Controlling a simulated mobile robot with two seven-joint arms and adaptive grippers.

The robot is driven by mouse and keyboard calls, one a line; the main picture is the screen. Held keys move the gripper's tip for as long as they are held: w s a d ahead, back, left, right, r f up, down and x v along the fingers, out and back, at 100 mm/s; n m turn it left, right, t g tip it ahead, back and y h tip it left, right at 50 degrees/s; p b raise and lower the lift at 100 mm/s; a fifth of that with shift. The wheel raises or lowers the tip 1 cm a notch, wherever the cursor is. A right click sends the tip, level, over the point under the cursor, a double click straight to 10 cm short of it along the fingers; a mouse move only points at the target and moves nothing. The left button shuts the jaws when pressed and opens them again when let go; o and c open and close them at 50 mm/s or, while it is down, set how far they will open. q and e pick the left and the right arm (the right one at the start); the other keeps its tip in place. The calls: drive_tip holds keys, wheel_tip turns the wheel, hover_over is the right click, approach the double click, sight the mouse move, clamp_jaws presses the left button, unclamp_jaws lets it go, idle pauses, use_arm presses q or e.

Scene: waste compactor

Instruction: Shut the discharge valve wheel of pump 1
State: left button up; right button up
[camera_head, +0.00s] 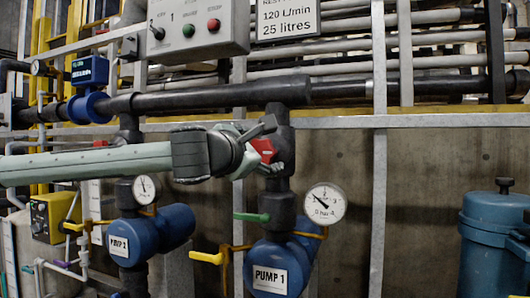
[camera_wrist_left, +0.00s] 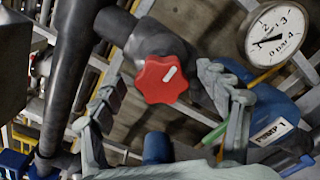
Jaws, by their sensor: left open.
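The red valve wheel (camera_head: 262,149) sits on the dark vertical pipe above the blue pump labelled PUMP 1 (camera_head: 270,252). In the left wrist view the lobed red wheel (camera_wrist_left: 160,82) faces me, with a white mark near its upper right. My left gripper (camera_head: 274,146) is open in front of the wheel and partly hides it in the head view. In the wrist view one finger of the left gripper (camera_wrist_left: 165,95) is on each side of the wheel, with visible gaps. I cannot tell the depth between fingertips and wheel. My right gripper is not in view.
A pressure gauge (camera_head: 323,204) stands right of the pipe. A green-handled lever (camera_head: 251,217) and yellow lever (camera_head: 208,257) lie below. A control box (camera_head: 195,28) hangs above. The pump 2 unit (camera_head: 150,235) is at left, a blue vessel (camera_head: 496,240) at right.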

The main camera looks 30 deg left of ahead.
use_arm(q)
drive_tip(key=shift+x, duration=1.2)
drive_tip(key=shift+c, duration=0.2)
